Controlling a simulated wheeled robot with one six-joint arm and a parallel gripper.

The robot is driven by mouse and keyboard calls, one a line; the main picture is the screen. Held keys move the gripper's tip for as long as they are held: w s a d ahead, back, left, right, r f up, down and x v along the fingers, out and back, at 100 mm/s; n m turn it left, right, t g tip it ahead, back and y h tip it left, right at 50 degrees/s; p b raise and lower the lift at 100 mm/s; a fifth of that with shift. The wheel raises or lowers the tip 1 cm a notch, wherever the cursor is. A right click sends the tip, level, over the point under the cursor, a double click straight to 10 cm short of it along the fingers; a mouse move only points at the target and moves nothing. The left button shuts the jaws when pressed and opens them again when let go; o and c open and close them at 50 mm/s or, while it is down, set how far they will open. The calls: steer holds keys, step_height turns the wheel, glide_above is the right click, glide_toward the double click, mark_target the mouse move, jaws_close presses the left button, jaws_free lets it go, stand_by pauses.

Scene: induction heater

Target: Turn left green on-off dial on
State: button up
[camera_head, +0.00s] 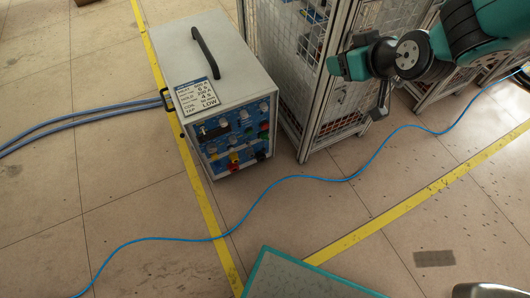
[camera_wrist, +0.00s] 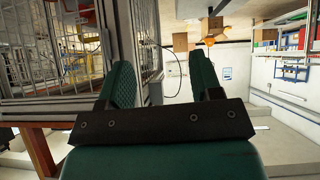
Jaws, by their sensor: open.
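The induction heater (camera_head: 222,95) is a grey box with a black top handle, standing on the floor left of centre in the head view. Its blue front panel (camera_head: 217,149) carries several small knobs in white, red, yellow and green. Green shows near the panel's right side, but the parts are too small to tell which is the left green on-off dial or how it is turned. My gripper (camera_wrist: 163,78) shows two green fingers spread apart, with nothing between them in the wrist view. My arm is at the upper right of the head view, well apart from the panel. The wrist view does not show the heater.
A wire-mesh cage (camera_head: 298,65) stands right behind the heater, close to my arm. A blue cable (camera_head: 290,178) runs across the floor in front. Thick hoses (camera_head: 90,112) leave the heater's left side. The floor before the panel is otherwise clear, with yellow lines.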

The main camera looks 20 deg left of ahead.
steer(key=w+a+f+n+t+y+b, duration=0.1)
steer(key=a+f+b, duration=0.2)
steer(key=f, duration=0.7)
steer(key=a+f+n+t+b, duration=0.15)
steer(key=f+b, duration=0.25)
steer(key=f, duration=0.6)
steer(key=n+t+y+b, duration=0.3)
steer(key=n+y+b, duration=0.25)
steer(key=b, duration=0.75)
glide_toward(265, 138)
steer(key=shift+n+g, duration=0.25)
steer(key=shift+n, duration=0.05)
steer(key=b+x, duration=0.9)
steer(key=shift+w+a+f, duration=0.1)
steer(key=shift+w+f, duration=0.1)
steer(key=shift+f, duration=0.2)
steer(key=shift+w+a+r+b, duration=0.15)
steer(key=shift+w+a+b, duration=0.05)
steer(key=shift+b, duration=0.1)
steer(key=c, duration=0.9)
